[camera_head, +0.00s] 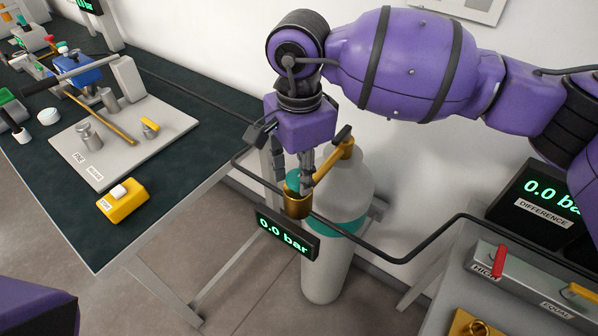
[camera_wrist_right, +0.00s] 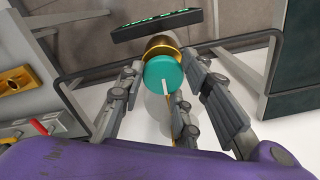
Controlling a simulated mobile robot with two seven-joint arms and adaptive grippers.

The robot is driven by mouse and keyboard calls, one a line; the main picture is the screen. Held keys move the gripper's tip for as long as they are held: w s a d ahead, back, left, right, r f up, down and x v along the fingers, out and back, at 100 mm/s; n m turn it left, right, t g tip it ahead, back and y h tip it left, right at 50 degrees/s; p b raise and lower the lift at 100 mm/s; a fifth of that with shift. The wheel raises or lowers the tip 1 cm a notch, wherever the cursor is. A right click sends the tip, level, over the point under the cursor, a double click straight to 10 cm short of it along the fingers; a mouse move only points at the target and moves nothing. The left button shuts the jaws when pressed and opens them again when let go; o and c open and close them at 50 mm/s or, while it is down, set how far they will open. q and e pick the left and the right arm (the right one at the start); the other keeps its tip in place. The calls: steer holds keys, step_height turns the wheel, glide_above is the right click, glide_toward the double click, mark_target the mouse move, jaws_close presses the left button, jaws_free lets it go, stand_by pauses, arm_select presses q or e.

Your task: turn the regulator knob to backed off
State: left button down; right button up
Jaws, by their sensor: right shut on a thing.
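The teal regulator knob (camera_head: 293,179) sits on top of a brass regulator body (camera_head: 296,204) beside the gas cylinder (camera_head: 338,190). In the right wrist view the knob (camera_wrist_right: 170,74) shows its round face with a white pointer line, which runs toward the bottom of the picture. My right gripper (camera_head: 294,170) comes down on the knob from above, its fingers on either side of it, shut on it. The fingers hide part of the knob in the head view. The regulator display (camera_head: 287,233) reads 0.0 bar. My left gripper is out of view.
A manifold (camera_head: 530,285) with a red lever (camera_head: 499,261) stands there below a DIFFERENCE display (camera_head: 541,205). The dark-topped bench (camera_head: 110,235) at left holds a grey plate and a yellow block (camera_head: 123,201).

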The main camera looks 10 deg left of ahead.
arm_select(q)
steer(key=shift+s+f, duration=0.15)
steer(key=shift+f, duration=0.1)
arm_select(e)
steer(key=shift+s+d+f+n, duration=0.1)
steer(key=shift+s+f+n, duration=0.15)
steer(key=shift+n, duration=0.15)
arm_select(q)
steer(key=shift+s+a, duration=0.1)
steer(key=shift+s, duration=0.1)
arm_select(e)
steer(key=o, duration=0.8)
steer(key=shift+o, duration=1.2)
steer(key=shift+d+r, duration=0.1)
steer(key=shift+d, duration=0.05)
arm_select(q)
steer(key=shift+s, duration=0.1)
arm_select(e)
steer(key=shift+w+r, duration=0.1)
steer(key=shift+r, duration=0.15)
step_height(320, 180, up, 12)
steer(key=shift+f, duration=0.25)
